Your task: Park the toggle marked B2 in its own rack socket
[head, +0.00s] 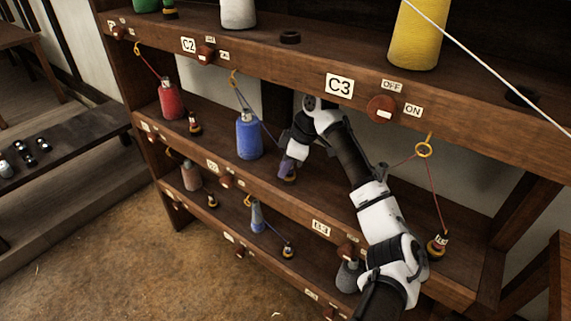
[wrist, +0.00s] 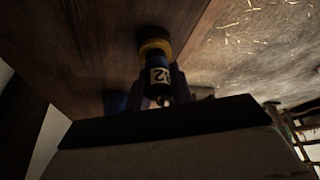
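The toggle marked B2 (wrist: 159,75) is dark, with a white label of which the 2 reads clearly, and a yellow band at its far end. It stands between the two fingers of my gripper (wrist: 160,90), which appear to press on its sides. In the head view my gripper (head: 288,165) points down at the middle shelf, right of the blue spool (head: 249,138). A blue cord runs from a ring (head: 233,77) down toward my gripper. The toggle's lower end is at or just above the shelf; I cannot tell whether it is seated in a socket.
A red spool (head: 171,101) and another toggle (head: 194,124) stand to the left on the middle shelf. A toggle with a red cord (head: 437,246) stands at its right end. The C3 shelf (head: 339,86) overhangs my arm. The lower shelf holds a smaller blue-grey spool (head: 257,218).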

